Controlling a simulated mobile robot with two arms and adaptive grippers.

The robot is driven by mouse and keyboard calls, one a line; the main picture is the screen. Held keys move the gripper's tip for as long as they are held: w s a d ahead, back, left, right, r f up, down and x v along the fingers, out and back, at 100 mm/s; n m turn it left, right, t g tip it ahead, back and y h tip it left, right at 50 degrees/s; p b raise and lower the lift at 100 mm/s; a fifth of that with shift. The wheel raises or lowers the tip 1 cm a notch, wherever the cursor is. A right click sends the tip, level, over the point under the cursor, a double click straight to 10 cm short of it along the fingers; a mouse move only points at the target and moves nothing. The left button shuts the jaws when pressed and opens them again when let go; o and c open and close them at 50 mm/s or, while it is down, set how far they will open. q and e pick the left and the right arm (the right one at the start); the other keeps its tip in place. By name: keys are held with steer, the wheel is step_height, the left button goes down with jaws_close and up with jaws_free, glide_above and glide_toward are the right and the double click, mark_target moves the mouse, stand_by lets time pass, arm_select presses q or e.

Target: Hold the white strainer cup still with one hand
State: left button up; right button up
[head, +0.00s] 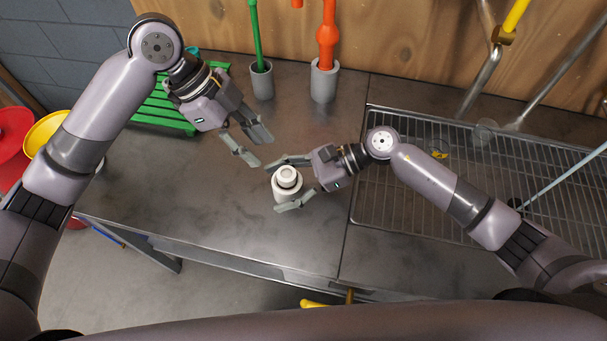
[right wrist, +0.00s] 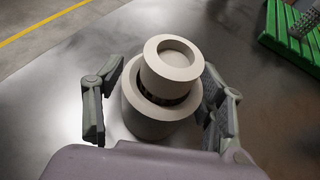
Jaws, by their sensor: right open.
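The white strainer cup (head: 287,184) stands upright on the metal counter, left of the wire rack. In the right wrist view the cup (right wrist: 160,122) has a wide lower body and a narrower round top with a shallow recess. My right gripper (head: 283,183) is open, with one finger on each side of the cup. In the right wrist view a gap shows on the left side; whether the right finger touches the cup, I cannot tell. My left gripper (head: 262,148) is open and empty in the air, above and left of the cup.
A wire rack (head: 365,195) covers the counter's right part. A green slatted rack (head: 160,110) lies at the back left. Grey holders with a green tool (head: 256,40) and an orange tool (head: 327,40) stand at the back. The counter (head: 180,185) is clear left of the cup.

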steer(key=shift+x, duration=1.2)
steer(key=shift+c, duration=0.3)
steer(key=c, duration=1.1)
steer(key=shift+c, duration=0.6)
